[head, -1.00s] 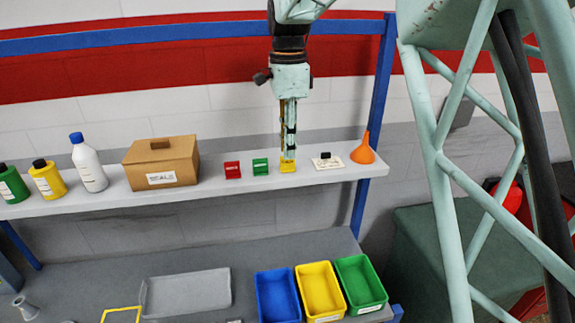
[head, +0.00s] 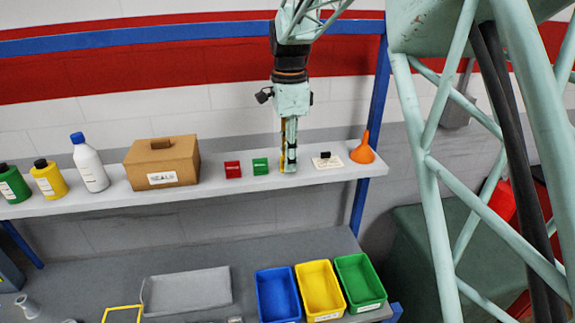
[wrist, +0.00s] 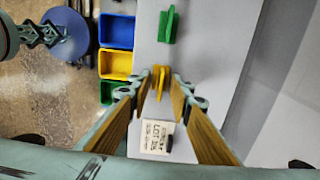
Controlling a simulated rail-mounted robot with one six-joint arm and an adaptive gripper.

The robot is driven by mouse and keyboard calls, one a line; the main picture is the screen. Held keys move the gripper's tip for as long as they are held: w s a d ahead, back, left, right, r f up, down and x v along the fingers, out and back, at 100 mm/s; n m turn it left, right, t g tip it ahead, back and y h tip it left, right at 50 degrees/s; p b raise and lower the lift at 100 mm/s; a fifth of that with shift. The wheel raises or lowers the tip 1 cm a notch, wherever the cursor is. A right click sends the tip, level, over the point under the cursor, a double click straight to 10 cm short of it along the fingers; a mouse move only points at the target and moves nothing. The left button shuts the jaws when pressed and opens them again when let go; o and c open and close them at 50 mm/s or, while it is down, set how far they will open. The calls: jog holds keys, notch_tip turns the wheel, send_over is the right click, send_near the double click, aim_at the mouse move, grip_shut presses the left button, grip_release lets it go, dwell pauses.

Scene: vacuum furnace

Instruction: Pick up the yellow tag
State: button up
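The yellow tag (wrist: 160,78) stands on the shelf and shows between the two fingertips in the wrist view. In the head view it is almost wholly hidden behind the fingers. My gripper (head: 289,170) points down at the tag's place on the shelf. In the wrist view my gripper (wrist: 162,84) is open, with a finger on each side of the tag and a small gap at each side.
A green tag (head: 260,166) and a red tag (head: 232,169) stand left on the shelf (head: 215,190). A white card (head: 327,162) and orange funnel (head: 363,150) are at right. Blue (head: 277,296), yellow (head: 319,291) and green (head: 360,284) bins sit below.

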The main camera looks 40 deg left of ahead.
grip_shut()
jog(key=shift+r, duration=0.15)
jog(key=shift+r+b, duration=0.35)
jog(key=shift+r, duration=1.15)
jog(key=shift+s+r, duration=0.1)
jog(key=shift+s, duration=0.1)
jog(key=s+a+r+b, duration=0.1)
jog(key=s+b, duration=0.1)
jog(key=s, duration=1.3)
jog(key=shift+s+r+b, duration=0.35)
jog(key=shift+r+b, duration=0.05)
jog(key=shift+r, duration=0.1)
